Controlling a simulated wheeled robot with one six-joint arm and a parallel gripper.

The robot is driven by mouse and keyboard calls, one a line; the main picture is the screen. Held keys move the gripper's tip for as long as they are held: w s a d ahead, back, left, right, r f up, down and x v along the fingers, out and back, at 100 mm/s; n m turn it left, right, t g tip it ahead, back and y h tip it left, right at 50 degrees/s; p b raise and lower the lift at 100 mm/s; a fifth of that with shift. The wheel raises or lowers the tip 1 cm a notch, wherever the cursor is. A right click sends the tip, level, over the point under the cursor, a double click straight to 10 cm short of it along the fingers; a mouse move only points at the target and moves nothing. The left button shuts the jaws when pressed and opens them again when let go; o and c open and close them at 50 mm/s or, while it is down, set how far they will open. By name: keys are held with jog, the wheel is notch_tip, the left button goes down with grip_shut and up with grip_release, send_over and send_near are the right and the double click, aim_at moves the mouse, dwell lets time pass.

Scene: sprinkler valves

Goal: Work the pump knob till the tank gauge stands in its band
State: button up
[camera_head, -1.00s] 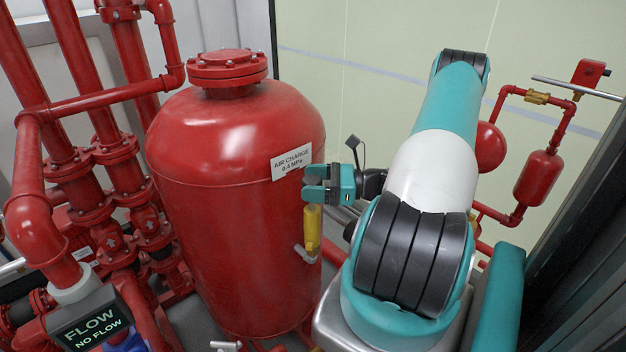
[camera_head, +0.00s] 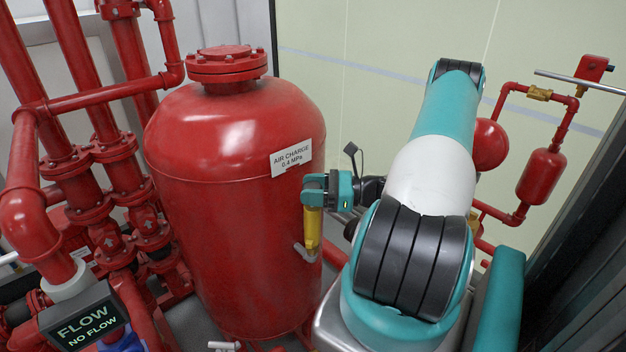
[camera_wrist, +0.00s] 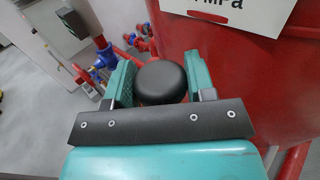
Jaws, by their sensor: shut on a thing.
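A black round knob (camera_wrist: 160,82) sits between the two teal fingers of my gripper (camera_head: 316,190) in the wrist view. My gripper is shut on it. In the head view the fingers hide the knob and the top of the yellow pump body (camera_head: 313,230), which stands upright beside the red tank (camera_head: 225,240). A grey outlet (camera_head: 304,253) sticks out at the pump's lower end. The tank's white label (camera_head: 291,157) reads AIR CHARGE 0.4 MPa. No gauge dial or band can be made out in either view.
Red pipes and valves (camera_head: 90,180) crowd the left. A FLOW / NO FLOW sign (camera_head: 82,325) stands at the lower left. A smaller red vessel (camera_head: 541,177) hangs from piping at the right.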

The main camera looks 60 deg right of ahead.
jog(key=shift+f, duration=0.5)
jog(key=shift+f+b, duration=0.45)
jog(key=shift+f, duration=0.2)
notch_tip(320, 180, up, 4)
jog(key=p, duration=0.4)
jog(key=shift+r, duration=0.2)
